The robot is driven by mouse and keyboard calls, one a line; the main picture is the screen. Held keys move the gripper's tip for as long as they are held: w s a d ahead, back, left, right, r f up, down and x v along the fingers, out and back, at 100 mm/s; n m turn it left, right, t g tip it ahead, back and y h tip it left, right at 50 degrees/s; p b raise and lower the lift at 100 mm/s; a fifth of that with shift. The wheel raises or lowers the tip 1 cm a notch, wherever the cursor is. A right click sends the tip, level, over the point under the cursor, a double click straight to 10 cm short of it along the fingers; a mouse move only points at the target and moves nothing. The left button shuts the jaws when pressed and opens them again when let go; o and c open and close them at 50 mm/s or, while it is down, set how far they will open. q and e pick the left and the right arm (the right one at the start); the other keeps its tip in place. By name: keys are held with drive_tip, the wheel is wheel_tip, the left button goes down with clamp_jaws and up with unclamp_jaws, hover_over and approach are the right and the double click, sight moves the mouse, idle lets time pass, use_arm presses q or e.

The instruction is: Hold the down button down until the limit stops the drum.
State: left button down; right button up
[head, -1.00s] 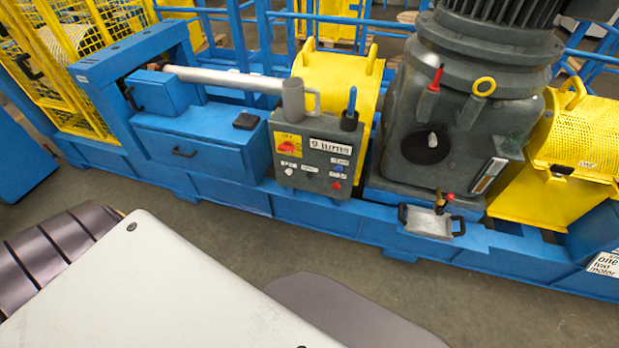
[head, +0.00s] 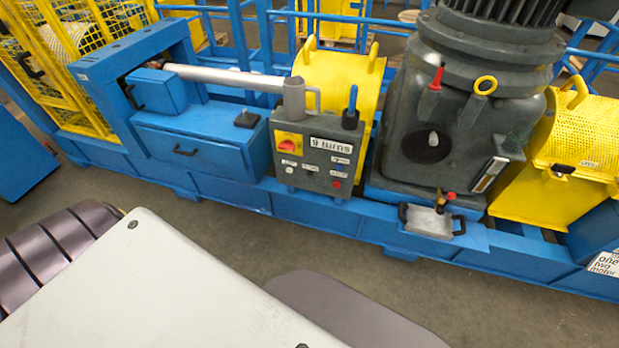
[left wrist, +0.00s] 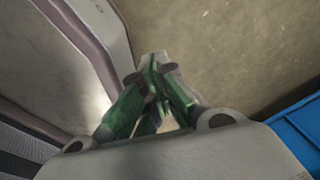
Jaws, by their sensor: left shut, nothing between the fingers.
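The grey control box (head: 314,160) stands on the blue machine frame in the head view. It carries a red rotary switch on a yellow plate (head: 288,143), a "9 turns" label (head: 332,146) and several small buttons. The button labels are too small to read, so I cannot tell which is the down button. My left gripper (left wrist: 155,68) shows in the left wrist view, shut and empty over the floor, away from the box. My right gripper is not in view.
A large grey motor and gearbox (head: 445,110) stands right of the box, between yellow guards (head: 343,75). A yellow mesh cage (head: 75,60) is at the left. Bare floor (head: 230,235) lies in front of the frame.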

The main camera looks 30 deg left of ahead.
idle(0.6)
